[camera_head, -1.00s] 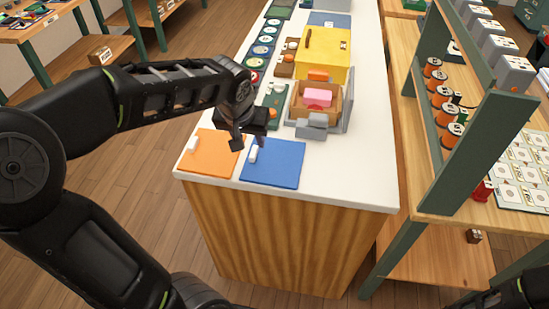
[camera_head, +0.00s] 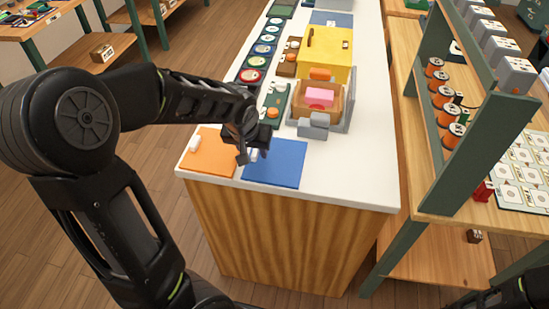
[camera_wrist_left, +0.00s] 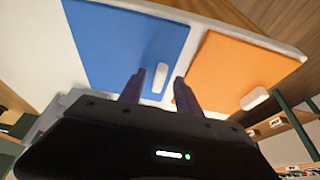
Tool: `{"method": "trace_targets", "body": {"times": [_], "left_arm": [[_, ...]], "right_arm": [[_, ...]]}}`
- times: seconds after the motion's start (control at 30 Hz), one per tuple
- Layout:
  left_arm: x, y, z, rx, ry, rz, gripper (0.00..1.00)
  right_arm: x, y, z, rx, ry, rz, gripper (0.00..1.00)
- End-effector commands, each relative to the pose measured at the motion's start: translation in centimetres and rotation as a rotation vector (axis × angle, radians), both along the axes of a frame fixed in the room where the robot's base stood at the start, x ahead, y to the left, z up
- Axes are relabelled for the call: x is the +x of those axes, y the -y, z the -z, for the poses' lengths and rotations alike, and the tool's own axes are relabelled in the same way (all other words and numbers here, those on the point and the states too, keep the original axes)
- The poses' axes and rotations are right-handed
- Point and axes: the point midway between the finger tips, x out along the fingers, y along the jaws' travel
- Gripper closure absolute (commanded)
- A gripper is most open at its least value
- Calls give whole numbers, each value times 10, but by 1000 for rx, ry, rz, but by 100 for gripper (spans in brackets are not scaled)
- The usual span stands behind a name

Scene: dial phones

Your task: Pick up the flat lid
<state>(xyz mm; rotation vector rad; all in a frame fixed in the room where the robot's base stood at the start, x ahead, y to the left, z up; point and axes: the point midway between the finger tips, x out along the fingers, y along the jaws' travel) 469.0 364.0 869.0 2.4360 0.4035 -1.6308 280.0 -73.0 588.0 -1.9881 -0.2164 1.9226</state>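A flat blue lid (camera_head: 276,168) with a small white handle lies on the white counter near its front edge. A flat orange lid (camera_head: 208,160) with its own white handle (camera_head: 194,143) lies to its left. My left gripper (camera_head: 252,158) is over the left side of the blue lid and partly hides the handle. In the left wrist view, its two fingers (camera_wrist_left: 157,85) are apart, with the blue lid's white handle (camera_wrist_left: 160,77) in the gap between their tips. I cannot tell whether they touch it. Part of my right arm shows at the bottom right; its fingers are not clear.
Behind the lids stand an open wooden box (camera_head: 301,104) with a pink block inside, a grey block (camera_head: 313,128), a yellow box (camera_head: 326,50) and a green board (camera_head: 272,102). A shelf with orange spools (camera_head: 442,97) stands right. The counter right of the blue lid is clear.

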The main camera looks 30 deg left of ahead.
Motion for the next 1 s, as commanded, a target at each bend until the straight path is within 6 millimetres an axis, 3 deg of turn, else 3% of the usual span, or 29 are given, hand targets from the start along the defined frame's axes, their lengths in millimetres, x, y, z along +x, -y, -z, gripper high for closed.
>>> {"method": "trace_targets", "body": {"times": [0.63, 1.0], "left_arm": [[2, 0, 4, -1, 1, 0, 60], [2, 0, 4, -1, 1, 0, 89]], "right_arm": [[0, 0, 0, 0, 0, 0, 64], [0, 0, 0, 0, 0, 0, 64]]}}
